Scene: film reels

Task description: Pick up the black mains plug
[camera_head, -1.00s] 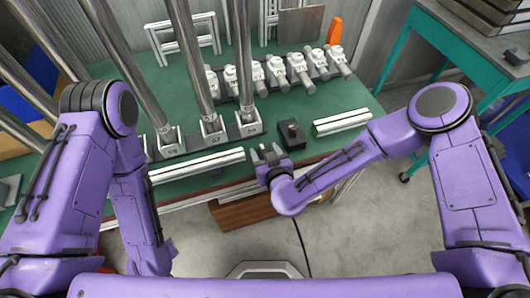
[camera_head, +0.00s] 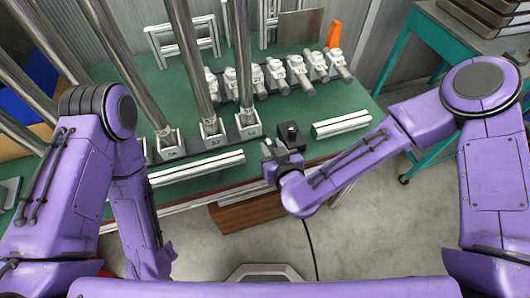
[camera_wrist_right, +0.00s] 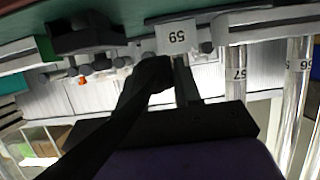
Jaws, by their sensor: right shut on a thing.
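My right gripper (camera_head: 279,150) is at the front edge of the green bench, just in front of a black box. In the right wrist view its jaws (camera_wrist_right: 172,82) are shut on the black mains plug (camera_wrist_right: 150,76). The plug's thick black cable runs from it toward the lower left of that view. In the head view the plug is hard to make out, but its cable (camera_head: 310,247) hangs below my right wrist toward the floor. My left gripper is outside the views; only its arm shows.
The black box (camera_head: 291,136) with a knob stands close beyond the gripper. Metal rails (camera_head: 341,124) lie on the bench (camera_head: 355,100). Tall steel posts in numbered holders (camera_head: 213,135) stand left, with several grey-white fittings behind. Open floor lies to the front right.

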